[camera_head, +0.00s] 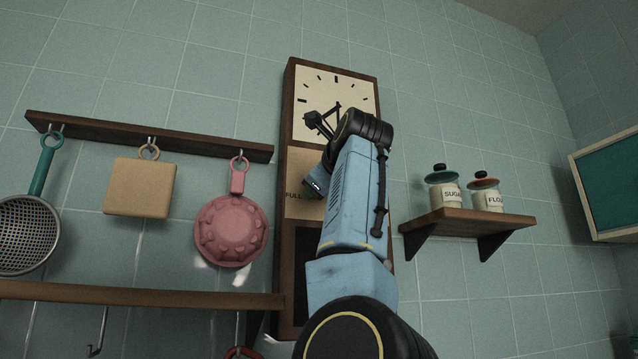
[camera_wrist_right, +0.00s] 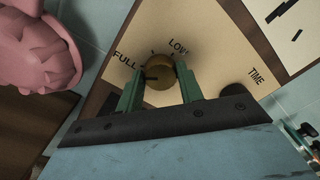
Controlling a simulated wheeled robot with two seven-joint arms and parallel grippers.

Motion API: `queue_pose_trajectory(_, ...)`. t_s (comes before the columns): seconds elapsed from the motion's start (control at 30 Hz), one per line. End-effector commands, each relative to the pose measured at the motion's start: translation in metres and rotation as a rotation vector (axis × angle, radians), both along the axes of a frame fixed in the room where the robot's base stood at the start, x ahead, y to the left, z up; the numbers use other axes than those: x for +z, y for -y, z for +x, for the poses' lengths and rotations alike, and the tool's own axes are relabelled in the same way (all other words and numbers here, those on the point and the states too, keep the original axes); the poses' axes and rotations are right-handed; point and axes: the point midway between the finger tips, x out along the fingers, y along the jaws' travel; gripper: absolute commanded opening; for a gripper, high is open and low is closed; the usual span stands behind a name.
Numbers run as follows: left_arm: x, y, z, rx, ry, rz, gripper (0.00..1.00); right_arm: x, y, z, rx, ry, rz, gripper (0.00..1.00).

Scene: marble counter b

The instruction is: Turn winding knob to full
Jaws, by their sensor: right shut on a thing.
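The winding knob (camera_wrist_right: 160,82) is a round brass knob on the clock's cream panel, below the printed words FULL and LOW. A small dark mark shows on its left side. My right gripper (camera_wrist_right: 160,70) has its two green fingers on either side of the knob and is shut on it. The wooden wall clock (camera_head: 291,120) shows in the head view, with its cream dial at the top. My blue right arm covers the knob and most of the gripper there; the word FULL shows left of the arm. My left gripper is not in view.
A dark round knob (camera_wrist_right: 234,95) sits near the word TIME. A shelf (camera_head: 465,222) with sugar (camera_head: 442,190) and flour (camera_head: 486,197) jars is at right.

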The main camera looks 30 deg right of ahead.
Motion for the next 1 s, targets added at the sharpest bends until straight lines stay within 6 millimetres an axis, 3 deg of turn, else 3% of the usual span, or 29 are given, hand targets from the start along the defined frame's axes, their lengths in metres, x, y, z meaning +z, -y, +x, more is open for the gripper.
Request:
queue_pose_trajectory(0.77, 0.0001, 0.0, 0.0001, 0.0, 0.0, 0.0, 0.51, 0.0009, 0.0004, -0.0006, 0.0, 0.027, 0.102, 0.14)
queue_pose_trajectory(0.8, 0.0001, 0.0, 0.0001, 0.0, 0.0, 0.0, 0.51, 0.0009, 0.0004, -0.0005, 0.0, 0.027, 0.102, 0.39)
queue_pose_trajectory(0.93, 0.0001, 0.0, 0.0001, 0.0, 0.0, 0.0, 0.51, 0.0007, 0.0004, -0.0004, 0.0, 0.026, 0.101, 0.56)
queue_pose_trajectory(1.0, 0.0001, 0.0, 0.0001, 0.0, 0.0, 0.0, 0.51, 0.0006, 0.0003, -0.0004, -0.001, 0.025, 0.101, 0.58)
